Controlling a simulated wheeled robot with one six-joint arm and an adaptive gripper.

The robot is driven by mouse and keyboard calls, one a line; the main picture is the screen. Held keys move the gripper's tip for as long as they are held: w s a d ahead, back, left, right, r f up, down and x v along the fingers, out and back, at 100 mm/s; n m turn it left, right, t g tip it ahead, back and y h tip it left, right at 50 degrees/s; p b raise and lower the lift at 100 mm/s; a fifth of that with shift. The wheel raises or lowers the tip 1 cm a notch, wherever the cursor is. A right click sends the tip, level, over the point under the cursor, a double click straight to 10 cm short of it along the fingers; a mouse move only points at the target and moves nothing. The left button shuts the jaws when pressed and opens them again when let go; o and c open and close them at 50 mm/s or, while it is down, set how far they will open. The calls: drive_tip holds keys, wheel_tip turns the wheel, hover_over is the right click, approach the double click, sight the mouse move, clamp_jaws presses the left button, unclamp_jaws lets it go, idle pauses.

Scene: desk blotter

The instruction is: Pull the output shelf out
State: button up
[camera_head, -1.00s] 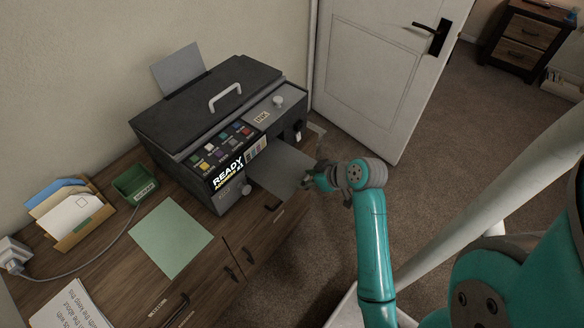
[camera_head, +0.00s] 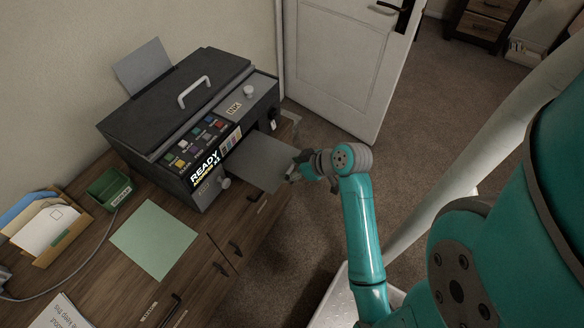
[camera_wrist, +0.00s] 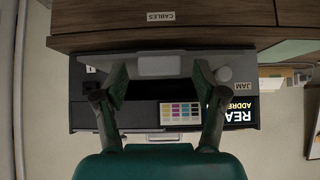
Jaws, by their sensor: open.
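The printer's output shelf (camera_head: 262,163) is a flat grey plate sticking out of the slot in the front of the dark printer (camera_head: 180,115). My gripper (camera_head: 293,173) is at the shelf's outer edge. In the wrist view my gripper (camera_wrist: 160,78) has its two fingers spread wide, with nothing between them but the view of the shelf. The shelf's grey edge (camera_wrist: 158,65) lies just ahead of the fingertips there. I cannot tell whether the fingers touch it.
The wooden desk (camera_head: 150,290) has drawers below the shelf. A green sheet (camera_head: 153,238), a green tray (camera_head: 108,190) and an envelope holder (camera_head: 45,232) lie left. A white door (camera_head: 345,60) stands behind; the carpet at right is open.

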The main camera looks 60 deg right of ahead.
drive_tip(key=v, duration=1.2)
drive_tip(key=shift+a, duration=0.1)
drive_tip(key=s+a+f+m+t+h, duration=0.1)
drive_tip(key=a+f+m, duration=0.1)
drive_tip(key=a+f, duration=0.35)
drive_tip(key=a+f+m+h, duration=0.1)
drive_tip(key=a+f+h, duration=0.15)
drive_tip(key=a, duration=0.65)
drive_tip(key=s+a+r+n+t+y, duration=0.1)
drive_tip(key=s+a+r+t, duration=0.1)
drive_tip(key=s+a+r, duration=0.2)
drive_tip(key=s+a+r+n+t+y, duration=0.1)
drive_tip(key=s+a+r+t+y, duration=0.1)
drive_tip(key=s+a, duration=0.4)
drive_tip(key=s+r, duration=0.1)
drive_tip(key=s, duration=0.3)
drive_tip(key=shift+s+r+n+t, duration=0.25)
drive_tip(key=shift+r+n+t, duration=0.05)
drive_tip(key=shift+r+t, duration=0.1)
